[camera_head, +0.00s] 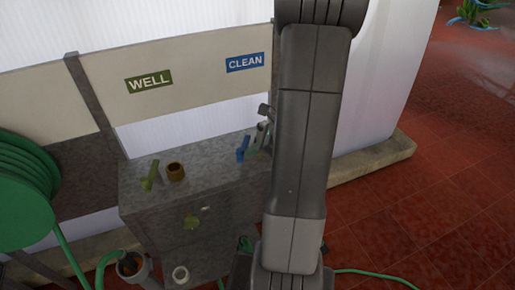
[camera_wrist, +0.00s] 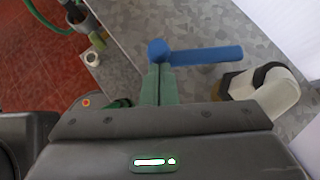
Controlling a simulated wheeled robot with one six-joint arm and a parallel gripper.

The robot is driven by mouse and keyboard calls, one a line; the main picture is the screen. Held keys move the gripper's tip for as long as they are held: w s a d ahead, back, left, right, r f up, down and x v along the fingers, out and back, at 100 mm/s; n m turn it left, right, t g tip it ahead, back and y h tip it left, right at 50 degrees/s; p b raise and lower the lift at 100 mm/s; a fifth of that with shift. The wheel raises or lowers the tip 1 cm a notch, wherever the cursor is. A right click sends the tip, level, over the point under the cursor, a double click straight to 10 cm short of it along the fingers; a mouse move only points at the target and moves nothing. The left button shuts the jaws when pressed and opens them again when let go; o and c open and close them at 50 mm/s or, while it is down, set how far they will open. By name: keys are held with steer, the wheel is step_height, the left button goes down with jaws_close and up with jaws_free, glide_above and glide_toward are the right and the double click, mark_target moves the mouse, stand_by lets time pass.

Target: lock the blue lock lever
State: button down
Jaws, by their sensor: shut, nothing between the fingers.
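The blue lock lever (camera_wrist: 207,55) lies across the wrist view above my fingertips. Its round end (camera_wrist: 157,50) is at the left and its bar runs to the right. My gripper (camera_wrist: 158,70) is shut and empty, with its green fingers together. The tips are right at the lever's round end; I cannot tell whether they touch it. In the head view the blue lever (camera_head: 243,149) stands on the right part of the grey metal box top (camera_head: 215,163). My arm hides most of the area just right of it.
A white curved fitting with a black collar (camera_wrist: 282,97) stands right of my fingers. An olive lever (camera_head: 150,176) and brown ring (camera_head: 176,171) are on the box's left part. Signs read WELL (camera_head: 149,82) and CLEAN (camera_head: 245,62). A green hose reel (camera_head: 22,185) is at left.

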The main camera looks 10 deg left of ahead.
mark_target(237, 160)
steer(key=a+m+t, duration=0.2)
steer(key=m, duration=0.1)
steer(key=s+a+m+t+h, duration=0.1)
steer(key=a+m+t, duration=0.1)
steer(key=m, duration=0.1)
steer(key=shift+s+a+t, duration=0.15)
steer(key=shift+a+t, duration=0.2)
steer(key=shift+t, duration=0.05)
steer(key=shift+w+a+m+t+h, duration=0.3)
steer(key=shift+a+m+h, duration=0.1)
steer(key=shift+a+m, duration=0.35)
steer(key=shift+w+a+m+t+h, duration=0.35)
steer(key=shift+a+m, duration=0.2)
steer(key=shift+a, duration=0.4)
